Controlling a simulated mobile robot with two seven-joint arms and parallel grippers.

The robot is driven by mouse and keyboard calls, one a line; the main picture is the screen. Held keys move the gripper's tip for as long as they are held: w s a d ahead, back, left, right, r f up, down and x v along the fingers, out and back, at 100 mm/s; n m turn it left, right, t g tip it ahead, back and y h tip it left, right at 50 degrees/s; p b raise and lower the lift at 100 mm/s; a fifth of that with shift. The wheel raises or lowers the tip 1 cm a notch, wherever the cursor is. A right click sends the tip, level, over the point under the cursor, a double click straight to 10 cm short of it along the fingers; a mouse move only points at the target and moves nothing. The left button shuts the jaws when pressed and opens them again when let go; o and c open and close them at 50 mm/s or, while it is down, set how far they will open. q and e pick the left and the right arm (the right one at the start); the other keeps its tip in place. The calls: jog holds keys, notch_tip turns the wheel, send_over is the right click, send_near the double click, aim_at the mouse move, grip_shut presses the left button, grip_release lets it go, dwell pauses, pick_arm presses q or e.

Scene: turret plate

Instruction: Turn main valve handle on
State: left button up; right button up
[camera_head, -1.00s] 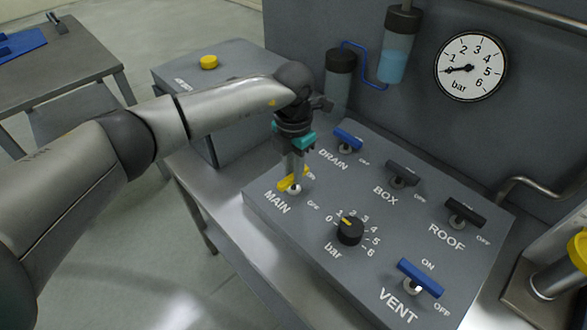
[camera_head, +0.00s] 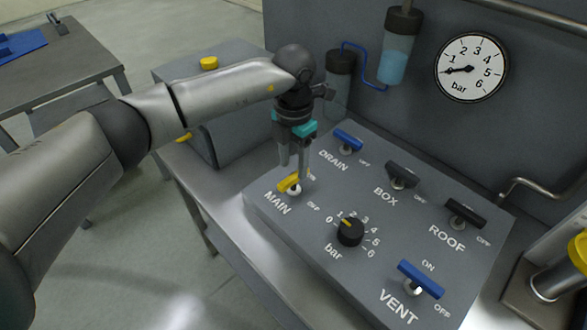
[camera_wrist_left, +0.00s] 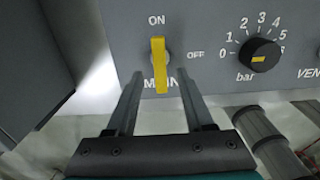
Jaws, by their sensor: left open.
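The yellow MAIN valve handle (camera_head: 287,183) sits at the left end of the grey sloped panel (camera_head: 330,265). In the left wrist view the handle (camera_wrist_left: 159,62) is upright in the picture, in line with the ON mark above it. The OFF mark is to its right. My left gripper (camera_head: 295,173) points down over the handle, its fingers apart and empty. In the left wrist view its fingers (camera_wrist_left: 160,76) lie one on each side of the handle's lower end, apart from it. My right gripper is not in view.
Black bar knob (camera_head: 350,231) stands right of MAIN. Blue DRAIN (camera_head: 348,138), black BOX (camera_head: 402,174), black ROOF (camera_head: 466,213) and blue VENT (camera_head: 421,278) handles are on the same panel. A grey box with a yellow button (camera_head: 209,63) stands left.

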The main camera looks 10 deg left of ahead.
aim_at(294, 176)
pick_arm(q)
notch_tip(294, 176, up, 12)
jog(key=shift+r, duration=0.25)
